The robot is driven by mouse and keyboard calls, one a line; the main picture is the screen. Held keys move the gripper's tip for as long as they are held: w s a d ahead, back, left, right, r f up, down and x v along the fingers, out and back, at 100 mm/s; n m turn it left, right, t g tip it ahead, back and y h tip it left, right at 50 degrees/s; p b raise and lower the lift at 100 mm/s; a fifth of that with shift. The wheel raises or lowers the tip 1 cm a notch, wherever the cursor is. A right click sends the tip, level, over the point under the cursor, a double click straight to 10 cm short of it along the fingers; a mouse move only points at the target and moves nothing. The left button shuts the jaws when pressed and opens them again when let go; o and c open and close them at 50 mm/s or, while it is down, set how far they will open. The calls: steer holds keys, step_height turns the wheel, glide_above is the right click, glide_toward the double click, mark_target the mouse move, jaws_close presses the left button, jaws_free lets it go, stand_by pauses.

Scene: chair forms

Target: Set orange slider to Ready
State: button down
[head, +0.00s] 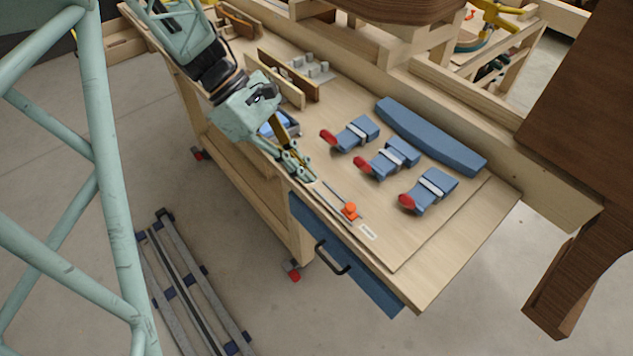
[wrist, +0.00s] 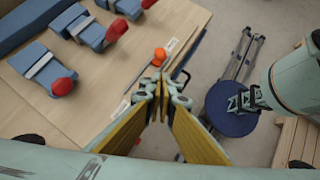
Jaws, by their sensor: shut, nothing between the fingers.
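The orange slider (head: 350,210) is a small knob on a thin grey track along the front edge of the wooden bench top. It sits near the right end of the track, close to a small white label (head: 368,232) whose text is too small to read. In the wrist view the orange slider (wrist: 159,55) shows just beyond my fingertips, with the label (wrist: 171,44) beside it. My gripper (head: 308,177) is shut and empty, near the track's left end. It appears apart from the slider; the wrist view also shows my gripper (wrist: 154,80) with fingertips together.
Several blue clamps with red knobs (head: 361,165) stand behind the track, with a long blue curved block (head: 430,137) behind them. A blue drawer front with a black handle (head: 333,260) is below the bench edge. A dark wooden piece (head: 580,110) stands at right. Bench top right of the slider is clear.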

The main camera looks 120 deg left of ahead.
steer(key=shift+v, duration=1.6)
steer(key=shift+w, duration=0.15)
